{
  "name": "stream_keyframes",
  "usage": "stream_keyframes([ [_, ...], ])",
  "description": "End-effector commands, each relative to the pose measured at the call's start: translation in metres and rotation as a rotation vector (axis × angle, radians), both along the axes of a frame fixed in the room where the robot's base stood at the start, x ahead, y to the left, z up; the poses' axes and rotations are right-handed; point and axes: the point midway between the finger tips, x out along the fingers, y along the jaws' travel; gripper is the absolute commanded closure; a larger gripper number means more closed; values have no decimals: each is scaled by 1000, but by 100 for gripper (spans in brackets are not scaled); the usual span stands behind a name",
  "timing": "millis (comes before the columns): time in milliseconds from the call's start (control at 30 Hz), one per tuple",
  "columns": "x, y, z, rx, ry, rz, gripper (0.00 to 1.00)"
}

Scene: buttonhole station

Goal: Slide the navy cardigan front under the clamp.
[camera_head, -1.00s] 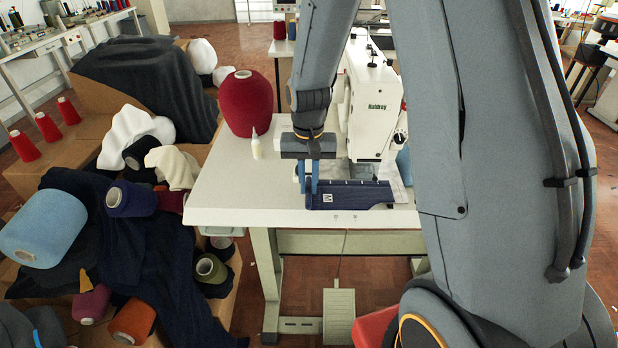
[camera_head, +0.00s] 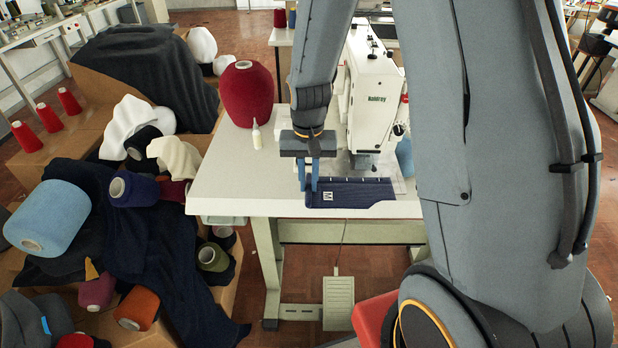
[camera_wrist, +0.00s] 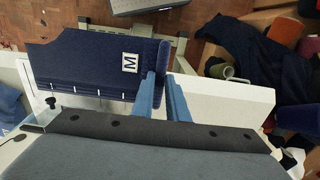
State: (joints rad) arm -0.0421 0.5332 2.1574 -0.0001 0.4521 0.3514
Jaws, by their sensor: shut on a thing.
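The navy cardigan front (camera_head: 350,194) lies flat on the white table at its front edge, with white marks along one edge and an "M" label near its left end. In the wrist view the cardigan front (camera_wrist: 85,62) reaches past the table edge. My gripper (camera_head: 308,188) is shut on its left end; the blue fingers (camera_wrist: 163,98) straddle that end in the wrist view. The white sewing machine (camera_head: 372,100) stands behind and right of the cloth. Its clamp area (camera_head: 363,160) is just beyond the cloth's far edge; the clamp itself is too small to make out.
Boxes with dark cloth and several yarn cones fill the left. A pedal (camera_head: 339,302) lies below the table.

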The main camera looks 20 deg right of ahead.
Motion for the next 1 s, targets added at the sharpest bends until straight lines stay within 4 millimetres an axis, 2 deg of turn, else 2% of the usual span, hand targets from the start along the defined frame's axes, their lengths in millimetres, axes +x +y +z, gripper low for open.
stream_keyframes([
  [700,-34,11,16,0,-1,0,100],
  [1000,-37,12,16,0,-1,0,100],
])
